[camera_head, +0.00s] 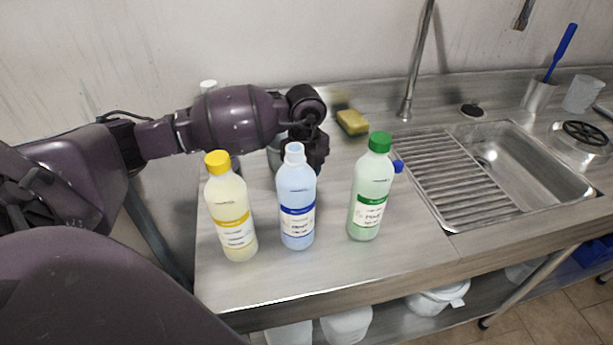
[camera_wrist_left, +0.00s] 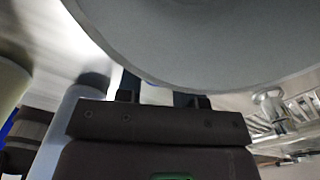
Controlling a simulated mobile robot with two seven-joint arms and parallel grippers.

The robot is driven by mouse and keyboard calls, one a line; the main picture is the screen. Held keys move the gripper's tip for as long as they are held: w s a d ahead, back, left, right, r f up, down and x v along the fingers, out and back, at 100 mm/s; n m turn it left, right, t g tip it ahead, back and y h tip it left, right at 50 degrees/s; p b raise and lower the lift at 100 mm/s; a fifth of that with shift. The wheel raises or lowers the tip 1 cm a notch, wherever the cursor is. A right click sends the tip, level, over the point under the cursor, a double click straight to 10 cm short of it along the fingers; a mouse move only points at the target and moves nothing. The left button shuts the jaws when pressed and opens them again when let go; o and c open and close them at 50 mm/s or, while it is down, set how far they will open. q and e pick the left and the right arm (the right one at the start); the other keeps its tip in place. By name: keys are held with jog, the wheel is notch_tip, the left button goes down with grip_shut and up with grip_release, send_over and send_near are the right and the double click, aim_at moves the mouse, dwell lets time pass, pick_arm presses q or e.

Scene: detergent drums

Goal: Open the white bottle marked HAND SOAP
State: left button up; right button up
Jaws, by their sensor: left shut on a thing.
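No HAND SOAP label is readable in either view. My left gripper (camera_head: 312,150) is at the counter's middle, just behind the blue-labelled bottle (camera_head: 297,195), its fingers largely hidden. A pale grey thing (camera_head: 273,157) shows partly beside it, behind that bottle and below my arm. In the left wrist view a large pale round-edged thing (camera_wrist_left: 200,35) fills the top, right at my gripper (camera_wrist_left: 160,98). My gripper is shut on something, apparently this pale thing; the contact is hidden. A white top (camera_head: 208,86) shows behind my arm, its body hidden. My right gripper is out of view.
A yellow-capped bottle (camera_head: 230,205) and a green-capped bottle (camera_head: 371,190) flank the blue-labelled one, whose top is white. A blue cap (camera_head: 397,166) shows beside the green one. A sponge (camera_head: 352,122) lies behind; the sink (camera_head: 520,165) is right. The front counter is clear.

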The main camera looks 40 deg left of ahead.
pick_arm(q)
jog(key=shift+f, duration=0.75)
jog(key=shift+f, duration=0.15)
jog(key=o, duration=1)
